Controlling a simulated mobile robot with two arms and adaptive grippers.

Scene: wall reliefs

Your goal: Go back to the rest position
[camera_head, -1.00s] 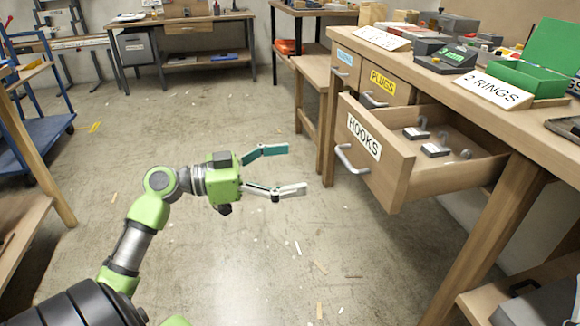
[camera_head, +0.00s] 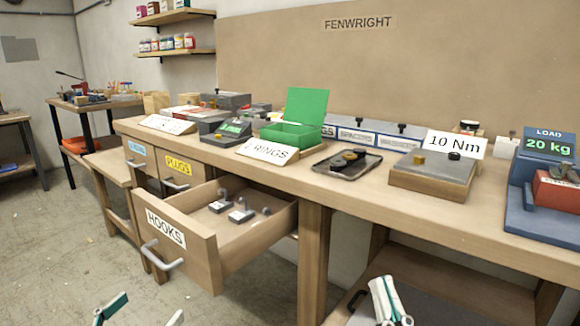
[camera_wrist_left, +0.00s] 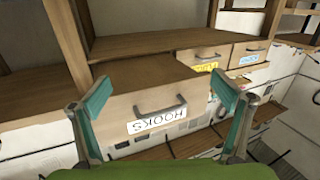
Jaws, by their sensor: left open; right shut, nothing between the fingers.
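My left gripper (camera_head: 140,312) shows only its fingertips at the bottom edge of the head view. The fingers are apart with nothing between them. In the left wrist view its two teal fingers (camera_wrist_left: 162,103) frame the HOOKS drawer (camera_wrist_left: 155,105), which appears upside down there and stands apart from them. In the head view the HOOKS drawer (camera_head: 190,243) is pulled out, with several hooks on dark bases (camera_head: 241,214) inside. My right gripper (camera_head: 388,300) is at the bottom, right of centre, with its pale fingers together and empty. Both arms are mostly out of view.
The workbench (camera_head: 340,190) runs across the view. It bears a green open box (camera_head: 290,134), a dark tray (camera_head: 347,162), a 10 Nm block (camera_head: 432,175) and a blue load device (camera_head: 545,190). A lower shelf (camera_head: 440,298) lies beyond my right gripper. Floor (camera_head: 60,240) at left is clear.

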